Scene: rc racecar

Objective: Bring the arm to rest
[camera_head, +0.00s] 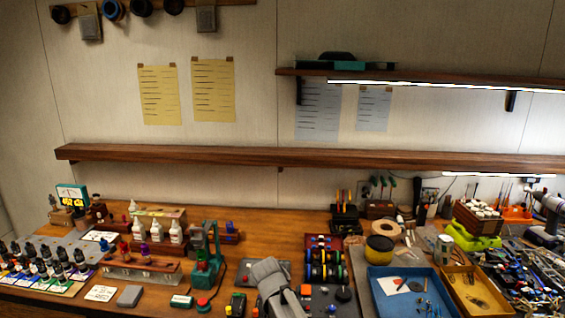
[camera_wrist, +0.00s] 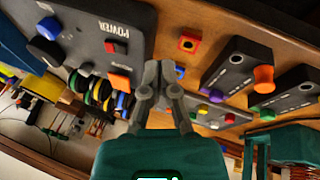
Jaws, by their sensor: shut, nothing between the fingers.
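My gripper (camera_wrist: 161,72) shows in the wrist view with its two grey fingertips together and nothing between them. It is over the bench, between a grey panel marked POWER (camera_wrist: 90,14) and two dark control boxes with coloured knobs, and appears clear of them. In the head view a grey part of my arm (camera_head: 270,278) reaches over the front middle of the bench. The fingertips cannot be made out there.
A rack of coloured spools (camera_head: 324,267) stands right of my arm. A green device (camera_head: 205,262) stands to its left. A blue tray (camera_head: 398,299) and a yellow tray (camera_head: 463,306) lie further right. The bench is crowded; a wooden shelf (camera_head: 180,153) runs above it.

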